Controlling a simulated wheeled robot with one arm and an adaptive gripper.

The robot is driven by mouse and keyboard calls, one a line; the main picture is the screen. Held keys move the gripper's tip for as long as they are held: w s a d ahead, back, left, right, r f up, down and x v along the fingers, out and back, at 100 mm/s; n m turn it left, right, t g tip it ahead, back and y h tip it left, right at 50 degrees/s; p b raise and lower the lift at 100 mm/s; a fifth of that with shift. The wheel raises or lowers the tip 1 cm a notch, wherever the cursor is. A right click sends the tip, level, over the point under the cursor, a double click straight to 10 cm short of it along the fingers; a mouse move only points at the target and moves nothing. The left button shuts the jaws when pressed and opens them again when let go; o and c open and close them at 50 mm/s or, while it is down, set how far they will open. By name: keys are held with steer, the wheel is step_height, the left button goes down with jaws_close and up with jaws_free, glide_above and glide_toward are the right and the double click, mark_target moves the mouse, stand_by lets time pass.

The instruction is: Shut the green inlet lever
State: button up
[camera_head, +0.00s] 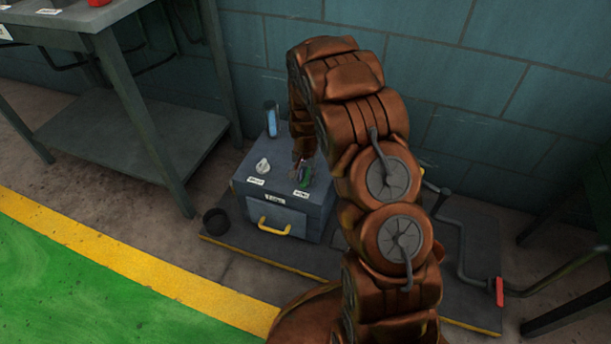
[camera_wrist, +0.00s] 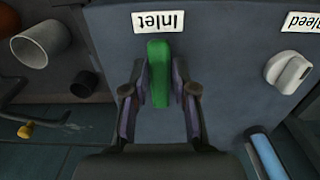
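The green inlet lever (camera_wrist: 158,72) sits on the top of a grey box (camera_head: 290,213), beside the white label reading Inlet (camera_wrist: 160,22). In the wrist view it points along the picture's vertical, between my fingers. It also shows small in the head view (camera_head: 306,181), partly covered by my gripper (camera_head: 302,168). In the wrist view my gripper (camera_wrist: 158,75) is open, with one finger on each side of the lever. A narrow gap shows on both sides, so I see no clear grip on it.
A white bleed knob (camera_wrist: 288,72) stands on the same box, with a blue sight tube (camera_head: 271,120) behind. The box front has a yellow handle (camera_head: 274,227). A black cup (camera_head: 216,221) lies left of the box. A crank pipe with a red grip (camera_head: 499,291) is at right.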

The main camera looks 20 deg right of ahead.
jaws_close()
